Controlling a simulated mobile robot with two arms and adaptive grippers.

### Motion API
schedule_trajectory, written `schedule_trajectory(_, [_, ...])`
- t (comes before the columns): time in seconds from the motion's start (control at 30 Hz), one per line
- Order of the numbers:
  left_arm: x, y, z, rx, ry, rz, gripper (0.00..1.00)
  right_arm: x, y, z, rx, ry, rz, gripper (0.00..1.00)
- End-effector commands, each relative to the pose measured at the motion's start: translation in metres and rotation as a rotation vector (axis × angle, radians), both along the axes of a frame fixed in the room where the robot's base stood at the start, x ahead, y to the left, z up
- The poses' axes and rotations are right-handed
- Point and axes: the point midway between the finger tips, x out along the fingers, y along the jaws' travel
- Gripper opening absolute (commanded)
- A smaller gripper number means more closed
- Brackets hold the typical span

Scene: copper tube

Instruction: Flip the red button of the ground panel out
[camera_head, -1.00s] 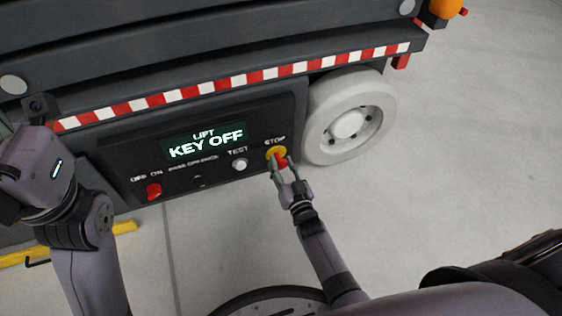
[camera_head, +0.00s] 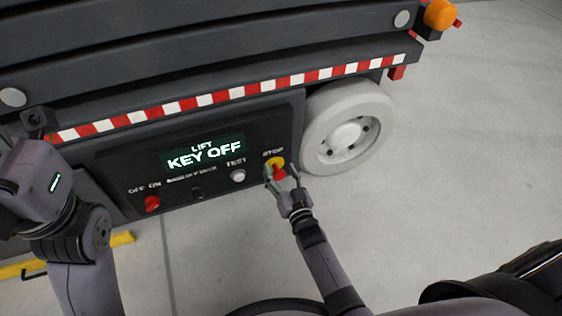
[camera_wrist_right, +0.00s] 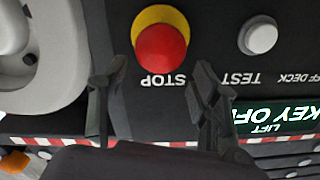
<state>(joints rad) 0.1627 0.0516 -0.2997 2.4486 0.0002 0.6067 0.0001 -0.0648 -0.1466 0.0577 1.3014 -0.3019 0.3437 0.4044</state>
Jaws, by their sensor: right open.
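The ground panel (camera_head: 222,185) is dark, and its screen (camera_head: 206,152) reads "LIFT KEY OFF". A round red button (camera_head: 280,174) in a yellow ring is labelled STOP at the panel's right end. It shows large in the right wrist view (camera_wrist_right: 162,50), clear of the fingers. My right gripper (camera_head: 281,169) is open in front of it. In the wrist view its two fingers (camera_wrist_right: 160,88) are spread to either side, with the button between and beyond the tips. It holds nothing. A smaller red control (camera_head: 152,203) sits under OFF ON at the panel's left. My left gripper does not show.
A white TEST button (camera_head: 238,176) is close to the left of STOP. A pale wheel (camera_head: 348,128) stands just right of the panel. A red and white striped edge (camera_head: 235,95) runs above. Open concrete floor (camera_head: 450,190) lies to the right.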

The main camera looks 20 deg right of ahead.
Motion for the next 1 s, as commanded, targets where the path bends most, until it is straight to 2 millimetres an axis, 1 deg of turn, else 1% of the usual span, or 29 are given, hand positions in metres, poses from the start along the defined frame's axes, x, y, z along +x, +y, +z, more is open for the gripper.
schedule_trajectory(0.03, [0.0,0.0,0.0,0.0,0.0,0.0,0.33,-0.001,0.0,0.009,-0.001,-0.003,0.0,0.57])
schedule_trajectory(0.2, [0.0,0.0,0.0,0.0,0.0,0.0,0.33,-0.001,0.0,0.04,-0.002,-0.002,0.0,0.57])
schedule_trajectory(0.3, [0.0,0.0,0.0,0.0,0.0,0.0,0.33,-0.001,0.0,0.055,-0.001,-0.002,0.0,0.57])
schedule_trajectory(0.43, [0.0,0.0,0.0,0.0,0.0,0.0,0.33,-0.001,0.0,0.07,-0.001,-0.001,0.001,0.57])
schedule_trajectory(0.6, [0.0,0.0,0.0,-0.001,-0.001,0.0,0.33,-0.001,0.0,0.076,-0.001,0.001,0.0,0.57])
schedule_trajectory(1.0, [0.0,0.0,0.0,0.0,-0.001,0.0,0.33,-0.001,0.0,0.076,-0.001,0.001,0.0,0.57])
